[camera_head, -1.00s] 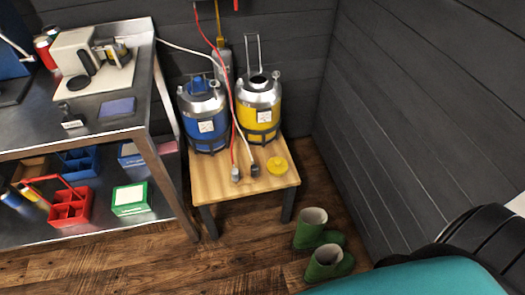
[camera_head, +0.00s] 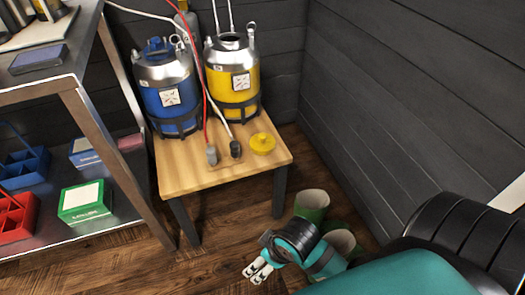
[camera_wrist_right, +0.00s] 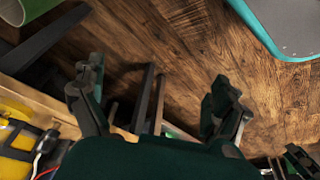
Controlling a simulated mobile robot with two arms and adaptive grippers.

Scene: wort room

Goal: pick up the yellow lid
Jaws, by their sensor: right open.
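The yellow lid (camera_head: 262,143) lies flat on the small wooden table (camera_head: 200,180), near its right side. It stands in front of the yellow keg (camera_head: 234,92). My right gripper (camera_head: 257,271) is low in front of the table, below and apart from the lid, over the floor. In the right wrist view the gripper (camera_wrist_right: 160,98) has its fingers spread wide with nothing between them, and wood floor shows behind.
A blue keg (camera_head: 170,95) stands left of the yellow one. Two hose ends (camera_head: 212,155) lie left of the lid. Green boots (camera_head: 312,203) stand on the floor right of the table. A metal shelf (camera_head: 110,125) is at the left; a dark wall (camera_head: 410,120) is at the right.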

